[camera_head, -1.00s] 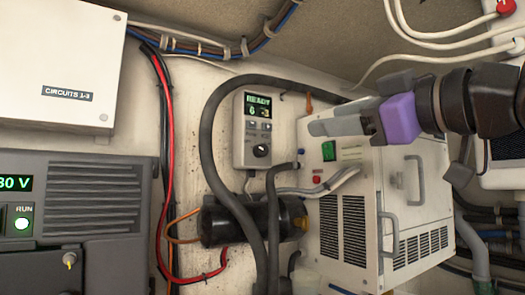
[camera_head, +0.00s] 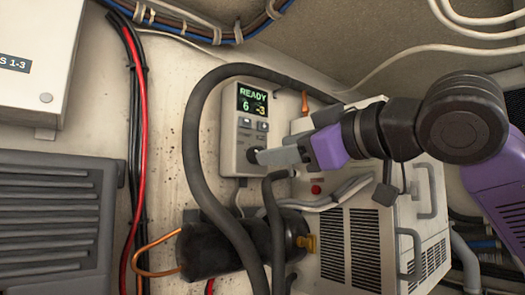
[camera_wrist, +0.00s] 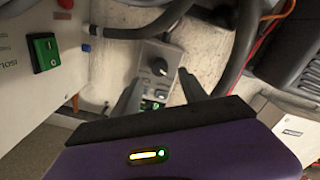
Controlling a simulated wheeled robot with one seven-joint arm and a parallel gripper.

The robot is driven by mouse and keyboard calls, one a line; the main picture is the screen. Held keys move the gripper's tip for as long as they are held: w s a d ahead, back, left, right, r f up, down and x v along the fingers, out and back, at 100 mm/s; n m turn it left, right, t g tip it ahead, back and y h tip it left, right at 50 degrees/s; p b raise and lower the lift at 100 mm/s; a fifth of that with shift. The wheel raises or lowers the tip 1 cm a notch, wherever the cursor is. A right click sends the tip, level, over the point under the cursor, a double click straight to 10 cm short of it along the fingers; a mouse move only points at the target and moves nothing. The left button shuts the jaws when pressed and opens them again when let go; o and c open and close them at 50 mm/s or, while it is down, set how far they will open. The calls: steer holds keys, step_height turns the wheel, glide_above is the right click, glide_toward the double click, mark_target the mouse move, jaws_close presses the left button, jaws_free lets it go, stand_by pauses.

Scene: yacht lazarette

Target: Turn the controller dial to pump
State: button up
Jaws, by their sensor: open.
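The controller (camera_head: 228,130) is a pale wall-mounted box with a lit green display reading READY, 6 and -3. Its dark round dial (camera_head: 252,155) sits low on its face, partly covered by my fingertips in the head view. In the wrist view the dial (camera_wrist: 159,67) shows between and just beyond my two fingers. The marks around it are too small to read. My gripper (camera_head: 262,157) is open and reaches in from the right, its tips close to the dial. Contact cannot be told. It also shows in the wrist view (camera_wrist: 160,80).
A thick black hose (camera_head: 192,150) arches around the controller's left and top. A white vented unit (camera_head: 345,240) stands right of it, below my arm, with a green switch (camera_wrist: 44,53). A black cylinder (camera_head: 220,250) lies below. Red and black cables (camera_head: 139,150) run at left.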

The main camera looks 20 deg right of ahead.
mark_target(251, 153)
steer(key=x, duration=0.4)
steer(key=shift+w+a, duration=0.15)
steer(key=shift+w, duration=0.25)
jaws_close()
